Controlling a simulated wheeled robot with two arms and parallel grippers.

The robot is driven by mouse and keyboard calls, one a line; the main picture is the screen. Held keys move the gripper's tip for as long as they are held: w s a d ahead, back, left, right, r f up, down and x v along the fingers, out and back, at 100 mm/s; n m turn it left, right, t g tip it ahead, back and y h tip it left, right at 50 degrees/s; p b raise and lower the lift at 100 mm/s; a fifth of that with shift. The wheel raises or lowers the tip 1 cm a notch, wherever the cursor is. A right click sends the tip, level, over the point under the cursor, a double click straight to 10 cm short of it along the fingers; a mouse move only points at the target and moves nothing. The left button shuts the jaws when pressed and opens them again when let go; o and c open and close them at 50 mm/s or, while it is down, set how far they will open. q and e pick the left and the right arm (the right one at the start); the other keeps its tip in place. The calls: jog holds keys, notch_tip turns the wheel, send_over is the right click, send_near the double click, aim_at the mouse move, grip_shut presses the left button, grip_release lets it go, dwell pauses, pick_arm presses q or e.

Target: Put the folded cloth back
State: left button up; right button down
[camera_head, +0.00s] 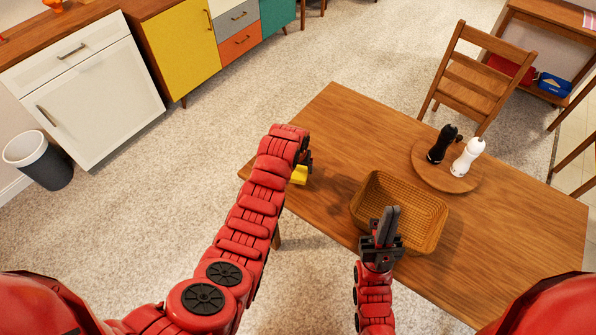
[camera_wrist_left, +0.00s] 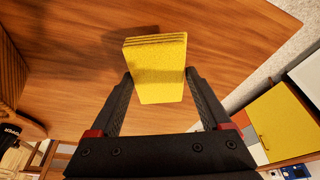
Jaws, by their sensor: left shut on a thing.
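The folded cloth is a thick yellow block with layered edges. In the left wrist view the cloth (camera_wrist_left: 158,80) is between the two fingers of my left gripper (camera_wrist_left: 160,88), which is shut on it. In the head view only a bit of the cloth (camera_head: 299,175) shows beside my left gripper (camera_head: 306,160), over the left end of the wooden table (camera_head: 335,125). I cannot tell whether it touches the tabletop. My right gripper (camera_head: 387,222) has its fingers together, empty, in front of the wicker basket (camera_head: 425,205).
A round wooden board (camera_head: 430,170) holds a black mill (camera_head: 441,144) and a white mill (camera_head: 466,157). A chair (camera_head: 480,75) stands behind the table. A white cabinet (camera_head: 95,100), a yellow-doored sideboard (camera_head: 180,50) and a bin (camera_head: 40,160) stand at the left. The floor between is clear.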

aim_at(297, 171)
pick_arm(q)
jog(key=shift+w, duration=0.1)
notch_tip(297, 171, down, 2)
jog(key=shift+a+f+p, duration=0.1)
jog(key=shift+p, duration=0.55)
jog(key=shift+f, duration=0.6)
jog(key=shift+f, duration=0.2)
jog(key=o, duration=1.3)
jog(key=shift+c, duration=0.2)
